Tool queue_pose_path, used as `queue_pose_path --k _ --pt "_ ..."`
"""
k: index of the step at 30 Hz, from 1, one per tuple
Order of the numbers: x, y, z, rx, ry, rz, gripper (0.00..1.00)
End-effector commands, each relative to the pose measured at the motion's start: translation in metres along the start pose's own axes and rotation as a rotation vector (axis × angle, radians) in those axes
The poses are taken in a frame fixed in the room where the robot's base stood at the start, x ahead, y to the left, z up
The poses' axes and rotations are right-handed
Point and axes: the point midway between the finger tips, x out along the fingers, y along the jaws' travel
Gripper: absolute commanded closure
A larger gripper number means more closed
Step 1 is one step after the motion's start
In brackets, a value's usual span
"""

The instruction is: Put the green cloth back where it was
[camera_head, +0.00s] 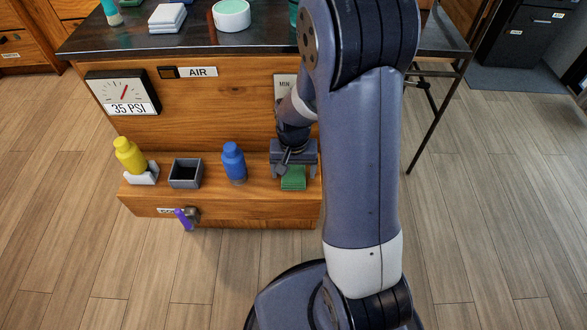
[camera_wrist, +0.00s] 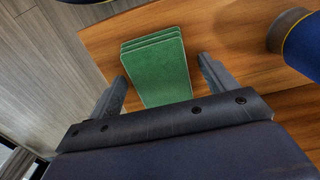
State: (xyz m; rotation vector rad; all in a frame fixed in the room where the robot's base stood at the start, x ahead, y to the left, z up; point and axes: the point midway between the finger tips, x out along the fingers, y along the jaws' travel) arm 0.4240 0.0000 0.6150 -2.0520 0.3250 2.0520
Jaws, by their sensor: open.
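The green cloth (camera_head: 293,178) is a small folded stack lying on the low wooden ledge, at its right end. It also shows in the wrist view (camera_wrist: 157,68), flat on the wood, with several layers showing at its far edge. My gripper (camera_head: 294,165) is above and just behind the cloth in the head view. In the wrist view its two fingers (camera_wrist: 163,82) are apart, one on each side of the cloth, with a visible gap on the right side. Whether the fingers touch the ledge is unclear.
On the ledge (camera_head: 260,203), a blue bottle (camera_head: 234,163) stands left of the cloth, then a grey open box (camera_head: 185,173) and a yellow bottle (camera_head: 130,155) on a white holder. A purple-handled valve (camera_head: 186,217) juts from the front. White folded cloths (camera_head: 167,18) lie on the counter.

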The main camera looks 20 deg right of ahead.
Motion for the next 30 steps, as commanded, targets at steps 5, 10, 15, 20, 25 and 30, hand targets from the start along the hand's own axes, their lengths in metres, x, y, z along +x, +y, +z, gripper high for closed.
queue_pose_path --k 5,10,15,20,25,30 --pt "-0.002 0.0 0.0 0.0 0.0 0.0 0.2" --pt "-0.021 0.0 -0.001 0.0 0.003 -0.001 0.2" --pt "-0.059 0.0 -0.001 0.0 0.006 -0.002 0.2" --pt "-0.092 0.0 -0.001 0.0 0.004 -0.001 0.2" --pt "-0.115 0.0 -0.001 0.0 0.002 -0.001 0.2" --pt "-0.123 0.0 0.0 0.0 0.0 0.0 0.2"
